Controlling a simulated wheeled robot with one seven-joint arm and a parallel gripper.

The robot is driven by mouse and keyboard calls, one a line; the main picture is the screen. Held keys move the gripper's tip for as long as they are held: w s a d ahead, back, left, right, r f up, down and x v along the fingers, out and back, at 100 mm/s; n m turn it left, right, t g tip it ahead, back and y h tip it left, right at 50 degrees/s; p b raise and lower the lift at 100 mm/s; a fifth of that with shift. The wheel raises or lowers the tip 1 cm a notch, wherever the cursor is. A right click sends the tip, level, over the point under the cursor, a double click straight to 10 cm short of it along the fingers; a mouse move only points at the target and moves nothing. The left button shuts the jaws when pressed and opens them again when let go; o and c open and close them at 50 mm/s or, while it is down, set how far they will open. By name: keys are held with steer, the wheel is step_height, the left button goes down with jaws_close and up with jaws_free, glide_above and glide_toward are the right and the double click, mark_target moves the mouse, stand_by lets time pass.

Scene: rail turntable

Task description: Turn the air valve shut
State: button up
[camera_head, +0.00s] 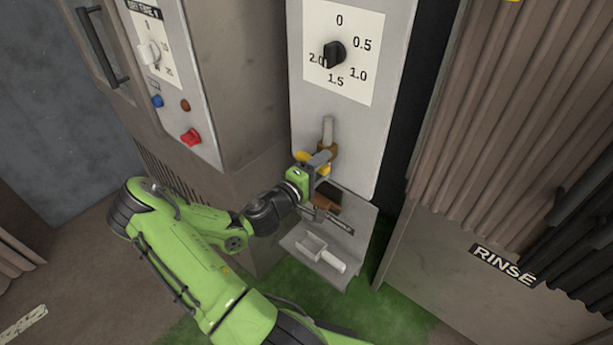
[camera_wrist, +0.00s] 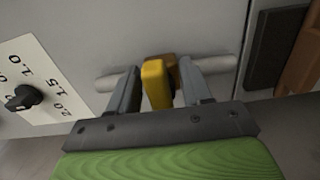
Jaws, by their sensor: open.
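The air valve is on the pale panel in front of me, on a short grey pipe (camera_head: 328,129) with a brownish body (camera_head: 330,149). Its yellow handle (camera_head: 303,157) is partly hidden by my gripper (camera_head: 318,166). In the wrist view the yellow handle (camera_wrist: 157,84) lies between the two fingers of my gripper (camera_wrist: 160,90), with a narrow gap at each side. The fingers are open and straddle it. The pipe (camera_wrist: 108,83) runs sideways behind the fingers in that view. I cannot tell the handle's exact angle.
A dial with a black knob (camera_head: 334,54) is above the valve; it also shows in the wrist view (camera_wrist: 24,97). Below are a dark slot (camera_wrist: 275,45) and a ledge with a pale scoop-like thing (camera_head: 318,252). A control box with a red knob (camera_head: 191,137) stands left, ribbed curtains right.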

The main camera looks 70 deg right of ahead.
steer(key=p+v, duration=0.4)
steer(key=v, duration=1)
steer(key=shift+a, duration=0.2)
steer(key=shift+w, duration=0.15)
